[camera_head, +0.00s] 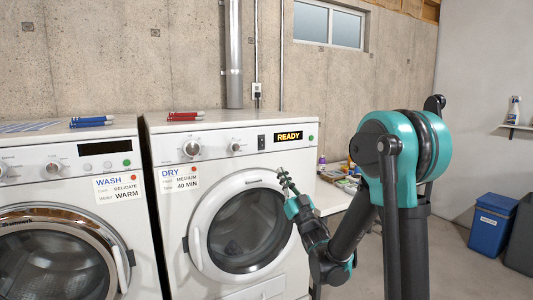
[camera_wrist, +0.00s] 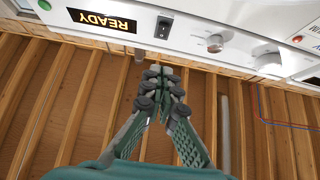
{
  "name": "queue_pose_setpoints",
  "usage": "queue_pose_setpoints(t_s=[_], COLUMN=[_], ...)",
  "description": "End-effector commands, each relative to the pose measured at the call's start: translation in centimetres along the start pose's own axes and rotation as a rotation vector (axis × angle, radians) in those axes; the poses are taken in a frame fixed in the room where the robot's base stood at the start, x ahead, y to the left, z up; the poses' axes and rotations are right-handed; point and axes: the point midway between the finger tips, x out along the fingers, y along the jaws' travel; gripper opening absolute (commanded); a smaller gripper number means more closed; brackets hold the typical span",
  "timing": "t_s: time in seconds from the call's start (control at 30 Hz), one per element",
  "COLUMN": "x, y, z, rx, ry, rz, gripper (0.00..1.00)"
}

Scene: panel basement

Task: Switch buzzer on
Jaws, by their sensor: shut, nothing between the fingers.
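The dryer's control panel (camera_head: 220,146) carries a small black rocker switch (camera_head: 261,142) just left of the lit READY display (camera_head: 289,136). No buzzer label is legible, and I cannot tell which way the rocker is tipped. In the wrist view, where the panel appears upside down, the rocker switch (camera_wrist: 163,27) is beyond the fingertips. My gripper (camera_head: 285,176) is shut and empty, in front of the dryer's upper right front, below the panel. Its closed fingertips (camera_wrist: 160,75) point toward the panel and appear apart from the switch.
Two knobs (camera_head: 191,148) and a green button (camera_head: 311,138) share the dryer panel. The round dryer door (camera_head: 208,237) is closed below. A washer (camera_head: 60,160) stands at the left.

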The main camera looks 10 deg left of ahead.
Motion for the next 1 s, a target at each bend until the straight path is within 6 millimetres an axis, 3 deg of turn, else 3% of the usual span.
queue_pose_setpoints(t_s=[0.47,1.0], x=[0.9,10.6], y=[0.0,-0.1], z=[0.0,0.3], rx=[0.002,0.002], ry=[0.001,0.001], rz=[-0.001,-0.001], gripper=[0.0,0.0])
